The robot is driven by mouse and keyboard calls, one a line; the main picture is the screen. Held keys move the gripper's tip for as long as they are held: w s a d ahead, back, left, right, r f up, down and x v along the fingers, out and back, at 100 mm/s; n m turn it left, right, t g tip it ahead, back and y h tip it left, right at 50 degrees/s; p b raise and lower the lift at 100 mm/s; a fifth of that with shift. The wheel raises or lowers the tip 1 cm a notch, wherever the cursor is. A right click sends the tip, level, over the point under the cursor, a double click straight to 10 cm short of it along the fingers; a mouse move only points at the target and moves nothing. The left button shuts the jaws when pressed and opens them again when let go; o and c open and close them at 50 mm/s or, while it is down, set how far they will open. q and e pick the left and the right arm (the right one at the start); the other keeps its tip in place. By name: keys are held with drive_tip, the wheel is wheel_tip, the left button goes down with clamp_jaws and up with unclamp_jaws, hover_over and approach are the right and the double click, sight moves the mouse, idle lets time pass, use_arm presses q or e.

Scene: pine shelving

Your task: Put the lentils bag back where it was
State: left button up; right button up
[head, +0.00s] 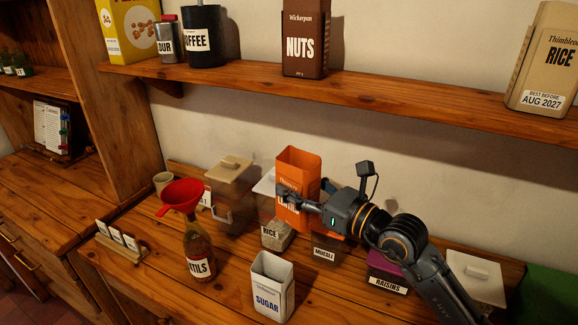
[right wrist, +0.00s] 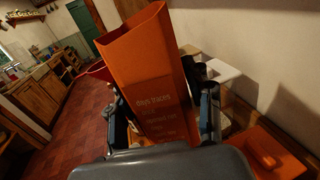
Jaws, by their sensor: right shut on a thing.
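The orange lentils bag (head: 298,165) is tall, upright and open at the top; its label is partly covered by my fingers. My right gripper (head: 290,197) is shut on it from the right, above the counter among the containers. In the right wrist view the bag (right wrist: 145,75) stands between the two fingers (right wrist: 160,120), with small print on its near side. A bottle (head: 197,250) with a label ending in "NTILS" stands on the counter, with a red funnel (head: 181,195) in its neck. My left gripper is not in view.
The upper shelf (head: 400,98) holds a yellow box (head: 128,30), a flour tin, a coffee tin, a nuts bag (head: 305,40) and a rice bag (head: 546,60). It has bare gaps on both sides of the nuts bag. Sugar (head: 272,288), rice, muesli and raisins containers crowd the counter.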

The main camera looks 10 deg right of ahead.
drive_tip(key=s+d+f+m+t+h, duration=0.1)
drive_tip(key=s+d+f+m+h, duration=0.1)
drive_tip(key=s+f, duration=0.3)
drive_tip(key=s+d+f+m+t+h, duration=0.1)
drive_tip(key=s+d+f+m+h, duration=0.1)
drive_tip(key=s, duration=0.6)
drive_tip(key=s+d+f+m+t+h, duration=0.1)
drive_tip(key=s+d+f+m+h, duration=0.2)
drive_tip(key=s+f+h, duration=0.4)
drive_tip(key=shift+s+f+m+t, duration=0.2)
drive_tip(key=shift+f+m+t, duration=0.1)
drive_tip(key=shift+t, duration=0.1)
drive_tip(key=shift+d, duration=0.15)
